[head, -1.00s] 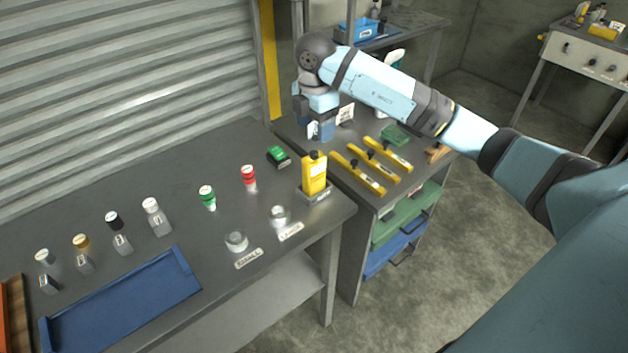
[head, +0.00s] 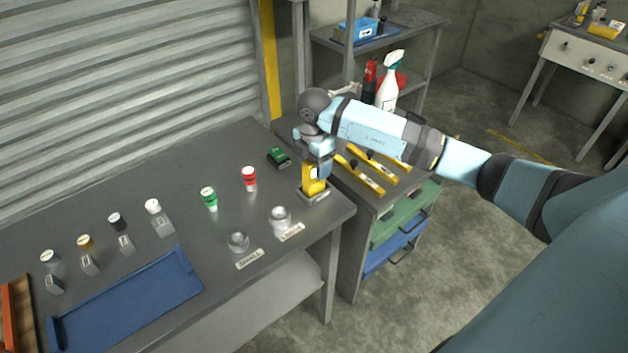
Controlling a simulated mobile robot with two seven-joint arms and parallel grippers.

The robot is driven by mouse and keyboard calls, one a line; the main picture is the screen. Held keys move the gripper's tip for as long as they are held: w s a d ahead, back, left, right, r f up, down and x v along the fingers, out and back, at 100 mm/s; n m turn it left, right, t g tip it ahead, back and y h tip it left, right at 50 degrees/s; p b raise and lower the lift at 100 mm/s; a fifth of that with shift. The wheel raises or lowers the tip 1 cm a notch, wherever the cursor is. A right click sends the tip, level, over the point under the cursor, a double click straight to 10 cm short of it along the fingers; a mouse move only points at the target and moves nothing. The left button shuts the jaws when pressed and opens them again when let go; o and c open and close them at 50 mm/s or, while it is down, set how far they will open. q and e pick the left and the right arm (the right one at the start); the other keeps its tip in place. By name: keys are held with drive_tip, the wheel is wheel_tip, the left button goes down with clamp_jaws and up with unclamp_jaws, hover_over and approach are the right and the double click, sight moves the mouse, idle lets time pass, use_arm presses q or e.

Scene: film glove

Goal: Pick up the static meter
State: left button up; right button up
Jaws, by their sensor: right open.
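The static meter looks to be the yellow handheld device (head: 309,188), upright in a small grey holder (head: 316,199) at the right end of the grey bench. My right gripper (head: 317,176) is over it, pointing down, and covers its upper part. The gripper is open, with its fingers at the top of the device. Whether the fingers touch it is hidden. My left gripper does not show.
Two round metal cups (head: 281,217) with labels stand in front of the holder. A green device (head: 278,156) and red (head: 249,178) and green (head: 209,198) capped containers stand to its left. Yellow-handled tools (head: 362,175) lie on the cabinet at right. A blue tray (head: 125,305) lies at front left.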

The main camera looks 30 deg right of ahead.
drive_tip(key=c, duration=1.2)
clamp_jaws()
drive_tip(key=shift+r, duration=0.15)
